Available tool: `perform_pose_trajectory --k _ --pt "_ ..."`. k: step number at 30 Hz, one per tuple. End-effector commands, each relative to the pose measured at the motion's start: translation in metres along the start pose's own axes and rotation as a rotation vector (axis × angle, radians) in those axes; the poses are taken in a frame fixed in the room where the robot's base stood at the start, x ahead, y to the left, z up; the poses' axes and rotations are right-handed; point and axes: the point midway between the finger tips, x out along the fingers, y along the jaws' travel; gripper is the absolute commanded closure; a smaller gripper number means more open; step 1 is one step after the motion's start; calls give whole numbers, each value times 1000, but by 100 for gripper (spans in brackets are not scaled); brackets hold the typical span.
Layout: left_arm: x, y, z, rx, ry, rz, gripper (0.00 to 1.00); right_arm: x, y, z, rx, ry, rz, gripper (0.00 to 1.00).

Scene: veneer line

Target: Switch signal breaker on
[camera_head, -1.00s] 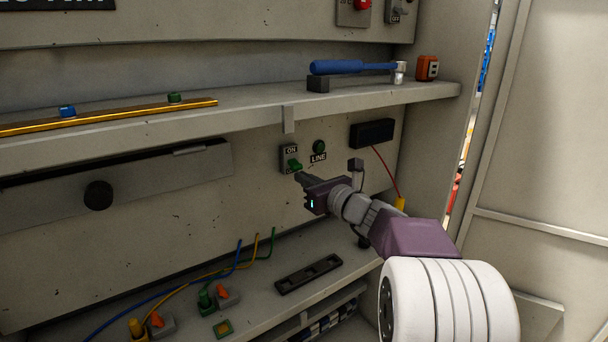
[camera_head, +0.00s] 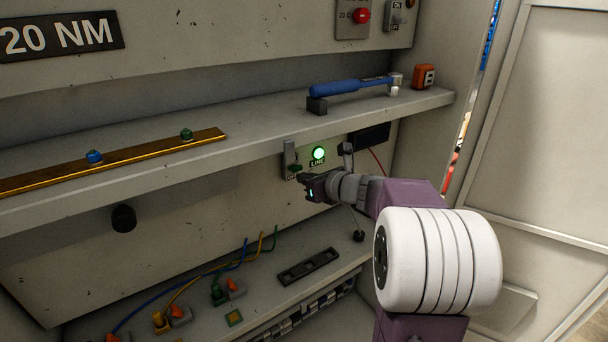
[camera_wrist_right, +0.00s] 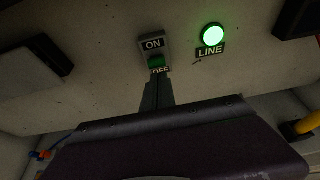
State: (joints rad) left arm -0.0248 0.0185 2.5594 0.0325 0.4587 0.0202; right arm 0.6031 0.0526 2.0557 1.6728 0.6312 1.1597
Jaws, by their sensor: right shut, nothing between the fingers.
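A switch plate with a green lever (camera_head: 295,168) is on the back panel under the shelf. In the right wrist view, the green lever (camera_wrist_right: 157,62) sits below the word ON and partly covers OFF; I cannot tell its exact setting. The round LINE lamp (camera_head: 318,153) beside it glows green, also in the wrist view (camera_wrist_right: 212,35). No visible label says signal breaker. My right gripper (camera_head: 305,181) is shut and empty, its tips close below the lever; touching cannot be told. In the wrist view the fingers (camera_wrist_right: 157,88) point at the lever. My left gripper is out of view.
The shelf (camera_head: 240,151) overhangs the switch and carries a blue-handled tool (camera_head: 350,87) and an orange block (camera_head: 424,76). A red button (camera_head: 362,15) and another ON/OFF switch (camera_head: 397,18) are above. Wired plugs with orange levers (camera_head: 236,286) are on the lower ledge.

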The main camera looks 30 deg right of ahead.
Motion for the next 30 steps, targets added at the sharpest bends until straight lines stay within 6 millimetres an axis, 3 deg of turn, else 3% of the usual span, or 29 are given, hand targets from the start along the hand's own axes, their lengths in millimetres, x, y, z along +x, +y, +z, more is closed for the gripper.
perform_pose_trajectory --k 6,18,30 --pt "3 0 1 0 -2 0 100 1 0 -2 0 -1 0 100" --pt "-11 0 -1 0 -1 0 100 -5 0 13 -1 -1 0 100" --pt "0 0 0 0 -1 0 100 2 -1 3 -1 0 2 100"
